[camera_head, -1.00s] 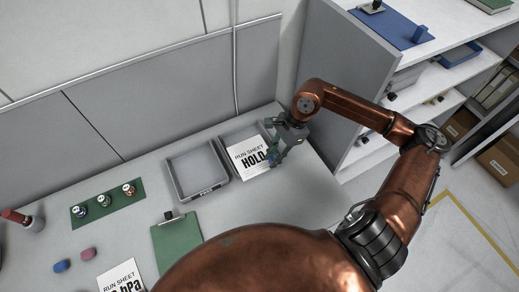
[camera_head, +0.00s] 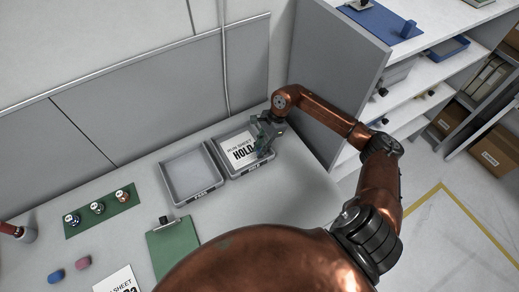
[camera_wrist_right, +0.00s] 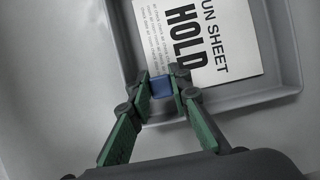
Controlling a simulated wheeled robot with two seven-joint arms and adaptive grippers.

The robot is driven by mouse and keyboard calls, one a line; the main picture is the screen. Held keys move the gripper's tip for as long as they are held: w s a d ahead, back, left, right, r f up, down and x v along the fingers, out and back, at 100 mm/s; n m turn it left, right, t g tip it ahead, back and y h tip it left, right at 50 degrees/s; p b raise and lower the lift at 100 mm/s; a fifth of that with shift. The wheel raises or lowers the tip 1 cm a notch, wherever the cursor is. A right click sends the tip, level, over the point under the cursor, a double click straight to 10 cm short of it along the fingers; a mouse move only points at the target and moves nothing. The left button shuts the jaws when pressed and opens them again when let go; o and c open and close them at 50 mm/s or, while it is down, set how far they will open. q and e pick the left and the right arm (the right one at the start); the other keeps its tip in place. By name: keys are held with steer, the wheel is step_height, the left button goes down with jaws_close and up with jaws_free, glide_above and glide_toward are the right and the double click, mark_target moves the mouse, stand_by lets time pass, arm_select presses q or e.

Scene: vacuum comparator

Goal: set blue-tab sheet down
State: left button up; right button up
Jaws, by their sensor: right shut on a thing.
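The blue-tab sheet (camera_head: 240,149) is white, with RUN SHEET and HOLD printed on it. It lies within the outline of the right grey tray (camera_head: 243,173); I cannot tell whether it touches the tray floor. In the right wrist view the sheet (camera_wrist_right: 215,40) shows its blue tab (camera_wrist_right: 161,87) between my fingertips. My right gripper (camera_head: 264,148) is shut on this tab at the tray's right side; its fingers also show in the right wrist view (camera_wrist_right: 163,88). My left gripper is not in view.
An empty grey tray (camera_head: 191,178) stands left of the right tray. A green clipboard (camera_head: 173,246), a second run sheet (camera_head: 117,281), blue and pink blocks, and a green mat (camera_head: 103,211) with three small knobbed items are on the table. A grey partition (camera_head: 325,75) stands right of my gripper.

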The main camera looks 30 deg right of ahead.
steer(key=o, duration=0.6)
steer(key=shift+f, duration=0.15)
steer(key=shift+v, duration=3.85)
